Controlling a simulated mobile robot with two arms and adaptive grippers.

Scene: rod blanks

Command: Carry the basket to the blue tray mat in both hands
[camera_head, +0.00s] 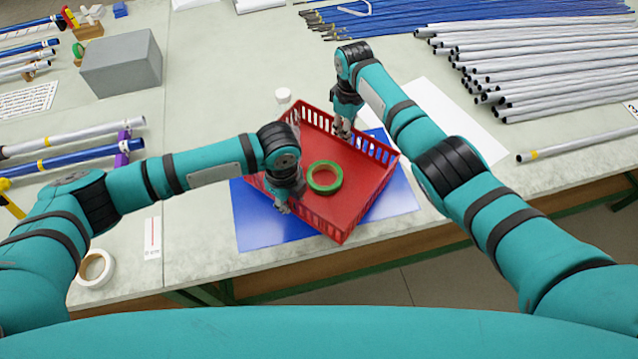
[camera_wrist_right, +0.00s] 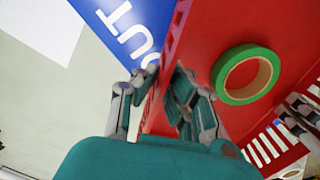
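The red basket (camera_head: 368,190) is over the blue tray mat (camera_head: 262,228), turned at an angle to it; whether its base touches the mat cannot be told. A green tape ring (camera_head: 325,177) lies inside the basket. My left gripper (camera_head: 282,207) is at the near-left wall, its fingers close together on that wall. My right gripper (camera_head: 343,130) is at the opposite, far wall. In the right wrist view its fingers (camera_wrist_right: 160,95) stand either side of the basket wall with little gap. The mat (camera_wrist_right: 138,25) shows white lettering there, partly hidden.
Grey tubes (camera_head: 540,65) and blue rods fill the back right. A grey box (camera_head: 122,64) and rods on holders stand at the left. A white cap (camera_head: 283,95) is just behind the basket. A tape roll (camera_head: 96,268) lies near the front edge.

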